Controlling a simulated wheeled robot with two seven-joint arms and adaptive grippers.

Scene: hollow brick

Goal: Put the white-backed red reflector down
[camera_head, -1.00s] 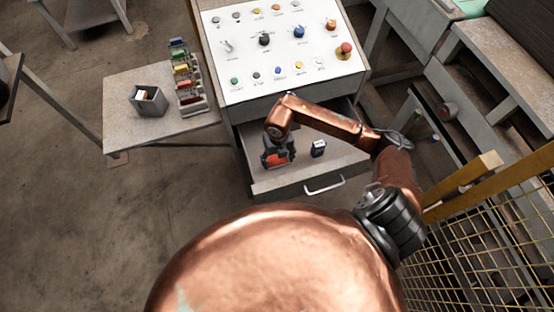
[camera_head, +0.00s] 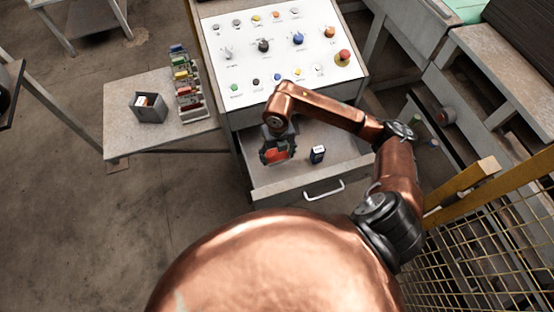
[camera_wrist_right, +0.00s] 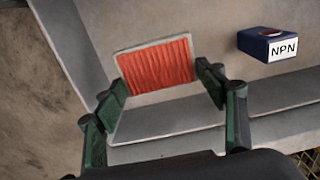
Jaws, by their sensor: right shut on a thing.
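The white-backed red reflector (camera_wrist_right: 156,66) is between the fingers of my right gripper (camera_wrist_right: 160,92) in the right wrist view. Its ribbed red face and pale border show; its back is hidden. In the head view the reflector (camera_head: 277,156) shows as a red patch at my right gripper (camera_head: 276,158), over the left part of the open drawer (camera_head: 275,188). The right gripper is shut on it. I cannot tell whether the reflector touches the drawer floor. My left gripper is not in view.
A dark blue box labelled NPN (camera_wrist_right: 268,44) stands in the drawer, right of the gripper; it also shows in the head view (camera_head: 318,154). The control panel (camera_head: 275,45) is behind. A side table (camera_head: 120,120) at left holds a grey bin (camera_head: 150,108) and a coloured rack (camera_head: 187,85).

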